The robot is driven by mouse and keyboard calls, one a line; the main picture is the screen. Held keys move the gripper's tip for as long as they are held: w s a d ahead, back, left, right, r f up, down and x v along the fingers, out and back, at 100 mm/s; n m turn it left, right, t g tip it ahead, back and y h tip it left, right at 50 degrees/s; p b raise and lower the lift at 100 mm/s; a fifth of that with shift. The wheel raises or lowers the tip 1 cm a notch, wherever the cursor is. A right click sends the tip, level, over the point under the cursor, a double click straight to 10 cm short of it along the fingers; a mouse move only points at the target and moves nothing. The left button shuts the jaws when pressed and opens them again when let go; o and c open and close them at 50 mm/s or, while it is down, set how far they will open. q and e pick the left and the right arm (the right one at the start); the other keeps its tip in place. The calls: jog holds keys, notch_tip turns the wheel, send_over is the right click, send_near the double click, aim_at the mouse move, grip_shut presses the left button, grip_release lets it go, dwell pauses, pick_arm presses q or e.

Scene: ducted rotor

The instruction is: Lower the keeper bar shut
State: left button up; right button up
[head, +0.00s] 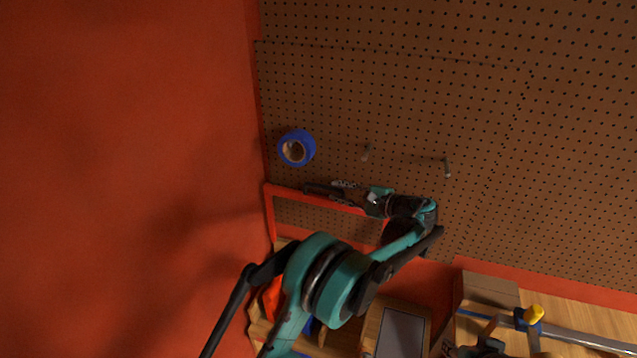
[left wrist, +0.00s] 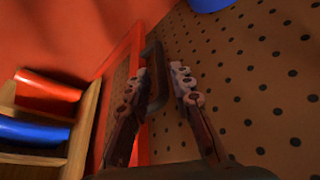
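A dark bar, which looks like the keeper bar (left wrist: 158,80), stands at the red frame in front of the pegboard in the left wrist view. In the head view a dark bar end (head: 316,188) shows just beyond my left fingertips. My left gripper (head: 340,190) reaches leftward along the frame's top edge. In the left wrist view its two fingers (left wrist: 163,82) are apart, one on each side of the bar, with a narrow gap on the right. Contact on the left side is unclear. A dark and teal part at the bottom edge may be my right gripper (head: 483,348); its fingers are unclear.
The red frame (head: 269,215) stands against the pegboard (head: 400,90). A blue tape roll (head: 297,148) hangs above it, with two pegs to its right. Wooden bins (left wrist: 85,125) hold red and blue items. A blue and yellow clamp (head: 530,318) lies at lower right. The red wall is close at left.

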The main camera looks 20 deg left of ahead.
aim_at(325, 188)
pick_arm(q)
jog(key=x, duration=0.7)
jog(key=shift+a+f+b, duration=0.1)
jog(key=shift+a+b, duration=0.2)
jog(key=shift+b, duration=0.05)
grip_shut()
